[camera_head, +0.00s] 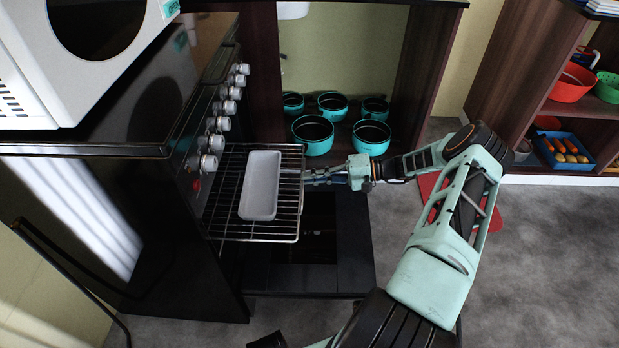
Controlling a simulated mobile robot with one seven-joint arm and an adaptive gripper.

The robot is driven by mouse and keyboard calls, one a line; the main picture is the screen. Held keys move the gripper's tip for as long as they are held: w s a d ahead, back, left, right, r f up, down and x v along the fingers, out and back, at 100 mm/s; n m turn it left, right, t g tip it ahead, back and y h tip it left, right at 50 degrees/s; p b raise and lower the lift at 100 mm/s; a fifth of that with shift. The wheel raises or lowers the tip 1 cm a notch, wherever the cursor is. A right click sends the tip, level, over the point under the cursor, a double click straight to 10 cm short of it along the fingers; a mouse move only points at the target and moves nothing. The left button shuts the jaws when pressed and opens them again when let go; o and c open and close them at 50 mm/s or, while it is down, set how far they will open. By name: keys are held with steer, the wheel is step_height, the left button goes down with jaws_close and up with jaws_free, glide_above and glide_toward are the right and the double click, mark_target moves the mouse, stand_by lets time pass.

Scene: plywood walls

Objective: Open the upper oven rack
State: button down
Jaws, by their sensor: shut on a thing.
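The black oven (160,185) stands at the left with its door folded down (345,262). The upper oven rack (228,195) is a wire rack that sticks out of the oven front toward the right. A white rectangular dish (260,186) lies on it. My gripper (308,176) is at the rack's right front edge, below knob height, and is shut on that edge. The fingertips are small and partly hard to make out. The oven's inside is mostly hidden by the rack and the oven's side.
A white microwave (90,60) sits on the stovetop. Several silver knobs (218,124) line the oven front. Teal pots (313,133) stand in a dark cabinet behind. A shelf with bowls (570,85) is at the right. Grey floor (545,260) is open at the right.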

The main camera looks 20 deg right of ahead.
steer(key=c, duration=2.1)
jaws_free()
steer(key=v, duration=1.2)
steer(key=shift+r, duration=0.1)
